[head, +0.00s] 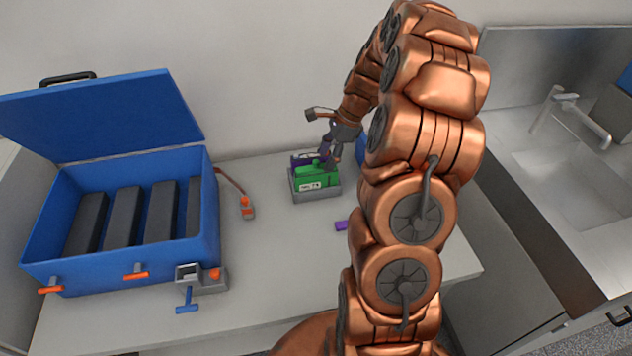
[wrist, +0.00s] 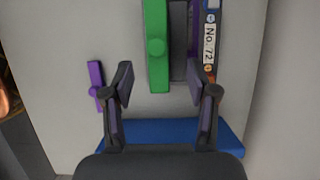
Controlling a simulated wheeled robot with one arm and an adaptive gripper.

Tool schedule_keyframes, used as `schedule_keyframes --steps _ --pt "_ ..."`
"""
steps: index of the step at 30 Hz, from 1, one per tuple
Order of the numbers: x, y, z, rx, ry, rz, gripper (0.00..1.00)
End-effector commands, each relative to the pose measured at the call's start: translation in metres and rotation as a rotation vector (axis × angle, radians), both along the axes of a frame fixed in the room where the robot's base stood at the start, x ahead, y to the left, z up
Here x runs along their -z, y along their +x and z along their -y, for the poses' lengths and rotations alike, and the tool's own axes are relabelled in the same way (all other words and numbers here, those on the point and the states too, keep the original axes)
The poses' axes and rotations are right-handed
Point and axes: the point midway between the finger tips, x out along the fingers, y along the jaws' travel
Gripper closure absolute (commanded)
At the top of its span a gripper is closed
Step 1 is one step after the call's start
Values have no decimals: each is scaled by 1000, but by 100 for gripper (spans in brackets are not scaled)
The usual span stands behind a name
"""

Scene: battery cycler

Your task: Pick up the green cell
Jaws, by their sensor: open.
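The green cell (head: 317,176) sits in a small grey tray (head: 318,194) on the worktop, with a purple piece beside it at the back. In the wrist view the green cell (wrist: 157,45) is a long green bar with a round knob, ahead of the fingertips. My gripper (head: 334,150) is above and behind the tray in the head view. In the wrist view my gripper (wrist: 165,85) is open, its two dark fingers spread wide with nothing held between them. The bar's near end shows roughly between the fingertip lines; the height gap is unclear.
A blue open-lidded case (head: 130,265) with several dark slabs stands at the left. A grey clamp-like device (head: 206,280) sits before it. A blue object (wrist: 170,132) lies beneath my gripper. A small purple piece (head: 341,225) lies on the worktop. A sink (head: 575,175) is at right.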

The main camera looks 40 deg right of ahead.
Motion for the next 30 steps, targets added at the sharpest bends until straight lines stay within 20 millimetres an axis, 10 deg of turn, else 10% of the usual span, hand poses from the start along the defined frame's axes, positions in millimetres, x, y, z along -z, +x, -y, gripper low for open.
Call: schedule_keyframes --steps 30 --pt "62 8 -25 -4 -1 0 47"
